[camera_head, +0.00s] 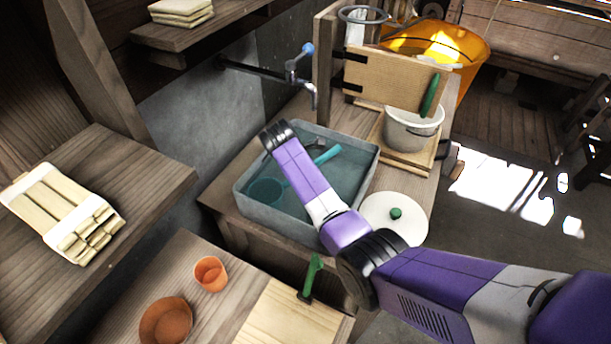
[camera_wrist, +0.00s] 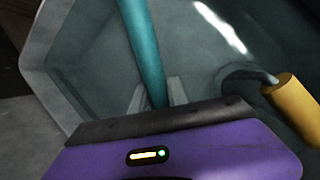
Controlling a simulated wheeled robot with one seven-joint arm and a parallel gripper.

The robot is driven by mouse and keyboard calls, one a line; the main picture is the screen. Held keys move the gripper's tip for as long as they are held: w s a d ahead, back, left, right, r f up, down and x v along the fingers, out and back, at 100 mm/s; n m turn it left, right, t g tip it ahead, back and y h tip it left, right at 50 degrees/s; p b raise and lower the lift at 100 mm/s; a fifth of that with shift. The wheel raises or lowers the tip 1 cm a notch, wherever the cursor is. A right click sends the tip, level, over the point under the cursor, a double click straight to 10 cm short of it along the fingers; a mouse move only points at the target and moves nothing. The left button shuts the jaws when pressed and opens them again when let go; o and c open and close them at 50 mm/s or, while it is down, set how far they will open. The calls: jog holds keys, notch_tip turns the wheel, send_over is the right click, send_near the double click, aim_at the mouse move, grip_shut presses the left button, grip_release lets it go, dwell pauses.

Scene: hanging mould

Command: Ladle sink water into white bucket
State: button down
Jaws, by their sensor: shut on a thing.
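A grey sink basin (camera_head: 285,228) holds bluish water (camera_head: 352,175). A teal ladle lies in it, its round cup (camera_head: 265,192) low at the left and its handle (camera_head: 327,154) slanting up right, partly behind my arm. In the wrist view the teal handle (camera_wrist: 143,45) runs between my two grey fingers. My gripper (camera_wrist: 158,98) is shut on this handle, inside the basin. In the head view my arm mostly hides the gripper. The white bucket (camera_head: 410,140) stands upright on a wooden board right of the basin, apart from the ladle.
A tap (camera_head: 307,75) with a blue knob reaches over the basin's back. A white lid (camera_head: 408,228) with a green knob lies in front. A yellow cylinder (camera_wrist: 292,105) shows at the right of the wrist view.

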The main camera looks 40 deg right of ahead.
jog(key=shift+r+p, duration=1.6)
jog(key=shift+r, duration=5.25)
